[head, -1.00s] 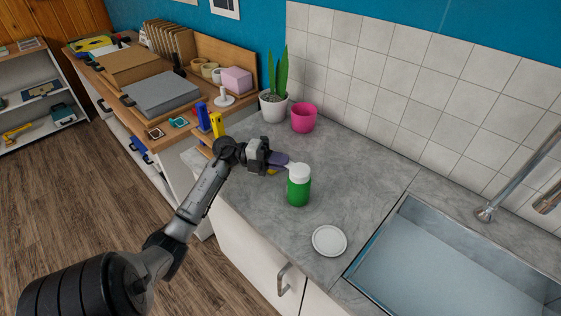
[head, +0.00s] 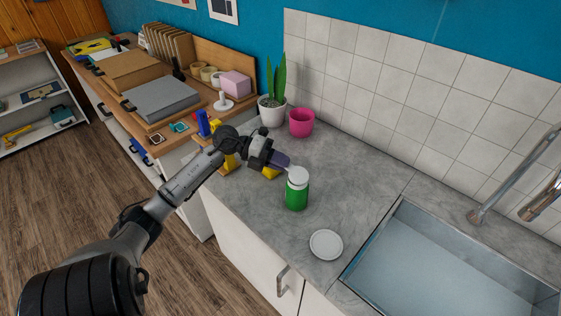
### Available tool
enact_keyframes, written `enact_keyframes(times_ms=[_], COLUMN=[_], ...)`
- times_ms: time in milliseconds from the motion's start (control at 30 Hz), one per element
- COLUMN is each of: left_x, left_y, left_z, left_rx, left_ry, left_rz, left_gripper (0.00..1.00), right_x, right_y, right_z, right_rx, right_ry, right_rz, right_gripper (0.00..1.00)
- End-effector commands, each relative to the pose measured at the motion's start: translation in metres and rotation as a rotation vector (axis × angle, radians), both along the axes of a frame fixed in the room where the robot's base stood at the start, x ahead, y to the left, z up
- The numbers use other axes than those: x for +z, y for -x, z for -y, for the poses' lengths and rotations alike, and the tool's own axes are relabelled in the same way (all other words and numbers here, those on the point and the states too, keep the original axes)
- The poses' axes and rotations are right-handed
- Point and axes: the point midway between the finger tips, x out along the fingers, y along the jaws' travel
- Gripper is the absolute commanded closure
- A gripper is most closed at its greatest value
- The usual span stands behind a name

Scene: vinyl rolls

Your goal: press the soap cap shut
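The soap bottle (head: 297,195) is green with a white cap (head: 298,177) and stands upright on the grey counter. My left gripper (head: 284,162) comes in from the left, with its purple-grey fingers just above and left of the cap. A small pale piece shows between the fingertips and the cap; I cannot tell if it is a raised lid or part of a finger. I cannot tell whether the fingers touch the cap or how far they are open. My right gripper is not in view.
A white dish (head: 326,245) lies in front of the bottle, and the sink (head: 450,262) is at the right. A pink pot (head: 301,122) and a potted plant (head: 272,110) stand behind. A yellow item (head: 270,173) lies beneath my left gripper. The counter right of the bottle is clear.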

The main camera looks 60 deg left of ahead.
Motion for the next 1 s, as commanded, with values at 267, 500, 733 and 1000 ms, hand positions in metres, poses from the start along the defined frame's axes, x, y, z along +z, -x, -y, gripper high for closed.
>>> enact_keyframes(times_ms=[267, 500, 733, 1000], left_x=[0.000, 0.000, 0.003, 0.018], left_y=[0.000, 0.001, 0.017, 0.055], left_z=[0.000, -0.001, -0.017, -0.052], left_rx=[0.000, 0.000, 0.001, 0.002], left_ry=[0.000, 0.000, -0.003, -0.002], left_rz=[0.000, 0.000, -0.003, -0.002], left_gripper=[0.65, 0.65, 0.65, 0.65], right_x=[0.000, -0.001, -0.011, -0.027], right_y=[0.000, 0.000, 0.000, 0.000], right_z=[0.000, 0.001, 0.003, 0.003], right_rx=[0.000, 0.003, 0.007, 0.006], right_ry=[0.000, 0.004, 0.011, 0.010], right_rz=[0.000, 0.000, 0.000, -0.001], right_gripper=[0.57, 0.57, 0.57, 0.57])
